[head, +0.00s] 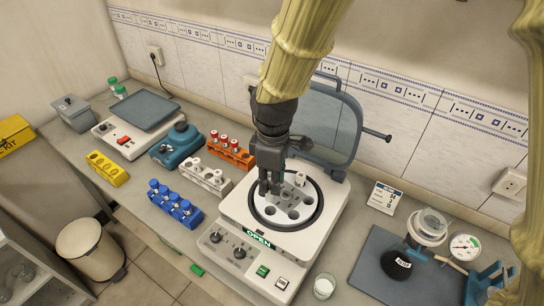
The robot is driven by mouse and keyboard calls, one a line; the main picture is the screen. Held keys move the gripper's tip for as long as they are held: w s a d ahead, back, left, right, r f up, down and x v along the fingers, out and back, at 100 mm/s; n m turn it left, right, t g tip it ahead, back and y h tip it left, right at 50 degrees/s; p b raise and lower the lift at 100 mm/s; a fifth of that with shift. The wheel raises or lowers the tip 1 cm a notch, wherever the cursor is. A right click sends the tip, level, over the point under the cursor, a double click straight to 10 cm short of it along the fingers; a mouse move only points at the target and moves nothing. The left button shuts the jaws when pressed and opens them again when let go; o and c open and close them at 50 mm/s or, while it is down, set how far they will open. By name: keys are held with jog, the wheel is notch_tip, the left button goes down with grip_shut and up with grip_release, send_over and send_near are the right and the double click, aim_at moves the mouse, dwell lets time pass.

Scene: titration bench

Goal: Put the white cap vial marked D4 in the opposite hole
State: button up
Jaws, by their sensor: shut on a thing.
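The centrifuge (234,215) stands open, its lid (328,120) tilted up behind it and a green OPEN sign on its front. Its grey rotor (281,212) has several dark, empty holes. One white-capped vial (300,179) sits in the rotor's far right side. My gripper (269,188) points down over the rotor's left side, shut on a small vial that its fingers mostly hide. No D4 mark can be read. I cannot tell whether the held vial touches a hole.
Left of the centrifuge are a white rack (202,183) with white-capped vials, a blue-capped rack (175,207), a red-capped rack (229,152) and a yellow rack (107,169). A small white cup (324,286) stands at front right. The raised lid stands close behind my gripper.

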jog(key=shift+w+a, duration=0.1)
jog(key=shift+w, duration=0.15)
notch_tip(320, 180, down, 4)
jog(key=b, duration=0.4)
jog(key=shift+s+f+b, duration=0.15)
jog(key=shift+b, duration=0.2)
jog(key=shift+f+p, duration=0.4)
jog(key=shift+f, duration=0.05)
dwell(0.4)
jog(key=shift+f+b, duration=1)
jog(key=shift+f, duration=1.4)
jog(key=o, duration=1)
jog(key=shift+c, duration=0.2)
